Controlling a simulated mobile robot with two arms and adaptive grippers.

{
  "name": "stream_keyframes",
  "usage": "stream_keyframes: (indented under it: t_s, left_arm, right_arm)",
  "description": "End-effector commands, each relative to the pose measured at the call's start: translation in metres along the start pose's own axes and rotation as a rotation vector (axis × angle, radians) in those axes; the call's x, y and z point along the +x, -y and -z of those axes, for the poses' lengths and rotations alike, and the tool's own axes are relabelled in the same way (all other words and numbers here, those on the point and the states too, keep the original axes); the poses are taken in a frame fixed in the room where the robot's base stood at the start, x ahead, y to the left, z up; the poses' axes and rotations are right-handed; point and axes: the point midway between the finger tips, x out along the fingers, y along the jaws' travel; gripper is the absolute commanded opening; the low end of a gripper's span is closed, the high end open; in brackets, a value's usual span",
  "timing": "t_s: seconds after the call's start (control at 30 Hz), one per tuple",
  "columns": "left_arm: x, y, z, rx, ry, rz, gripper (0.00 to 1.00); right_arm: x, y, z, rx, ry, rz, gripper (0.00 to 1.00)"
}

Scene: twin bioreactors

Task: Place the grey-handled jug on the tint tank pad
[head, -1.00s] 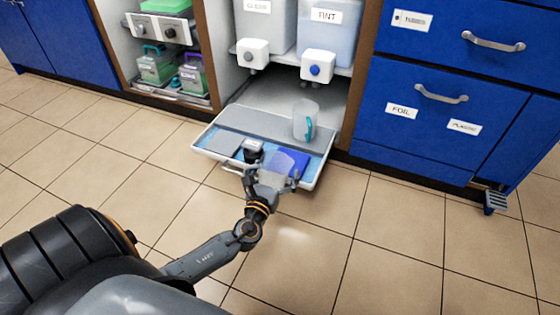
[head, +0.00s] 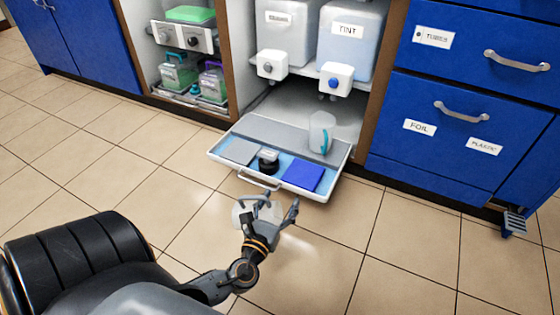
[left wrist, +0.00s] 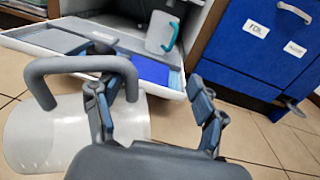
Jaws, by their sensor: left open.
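The grey-handled jug, a translucent body (left wrist: 50,130) with a thick grey loop handle (left wrist: 60,66), is at the left of the left wrist view. It shows faintly beside my left gripper (head: 272,207) in the head view. The gripper is in front of the tray with its fingers apart. One finger overlaps the jug's handle in the left wrist view (left wrist: 160,105); I cannot tell whether it passes through the loop or what supports the jug. The blue pad (head: 303,176) lies bare at the tray's front right, on the side of the TINT tank (head: 349,50). My right gripper is out of view.
The pulled-out tray (head: 217,156) also holds a grey pad (head: 240,151), a small dark-and-pale object (head: 268,160) and an upright teal-handled jug (head: 321,133) at the back. The tray's front handle (head: 259,182) sticks out. Floor in front is clear.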

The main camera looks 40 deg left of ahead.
Motion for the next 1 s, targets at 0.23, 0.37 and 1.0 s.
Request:
stream_keyframes:
  t_s: [0.23,0.37,1.0]
  left_arm:
    - [0.0003,0.0,-0.0002,0.0,0.001,0.0,0.1]
    - [0.0003,0.0,-0.0002,0.0,0.001,0.0,0.0]
    - [0.0005,0.0012,-0.004,0.0,0.002,0.001,0.0]
  right_arm:
    - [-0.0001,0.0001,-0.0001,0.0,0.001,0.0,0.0]
    - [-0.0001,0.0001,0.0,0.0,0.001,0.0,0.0]
    - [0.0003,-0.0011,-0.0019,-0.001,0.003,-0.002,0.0]
